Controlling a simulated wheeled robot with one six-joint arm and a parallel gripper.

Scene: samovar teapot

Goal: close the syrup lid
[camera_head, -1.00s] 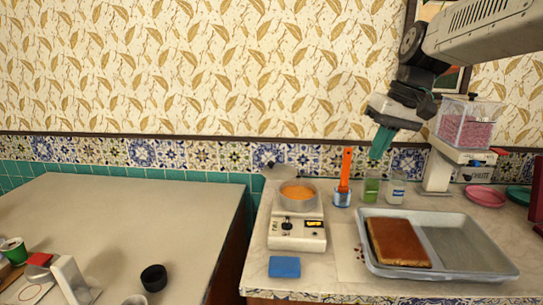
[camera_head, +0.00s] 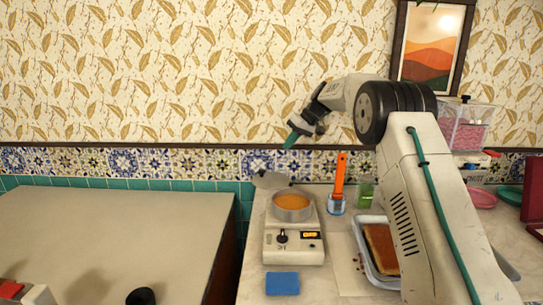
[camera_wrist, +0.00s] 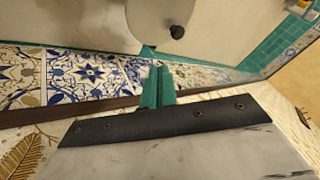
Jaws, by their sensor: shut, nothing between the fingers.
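The syrup pot (camera_head: 292,213) is a round grey metal pot on a white hot plate (camera_head: 293,243), with orange syrup (camera_head: 291,201) showing inside. Its grey lid (camera_head: 271,181) stands open, tilted up at the pot's back left edge. In the wrist view a grey round lid (camera_wrist: 150,12) with a dark knob (camera_wrist: 177,32) shows at the top, beyond the fingertips. My gripper (camera_head: 289,143) has teal fingers, shut and empty, pointing down and left above and behind the pot, apart from the lid. The fingers also show in the wrist view (camera_wrist: 157,75).
A jar with an orange-handled tool (camera_head: 338,190) and a green bottle (camera_head: 366,191) stand right of the pot. A tray (camera_head: 364,242) with a brown slab is partly hidden by my arm. A blue sponge (camera_head: 282,283) lies in front. The tiled wall (camera_head: 215,162) is close behind.

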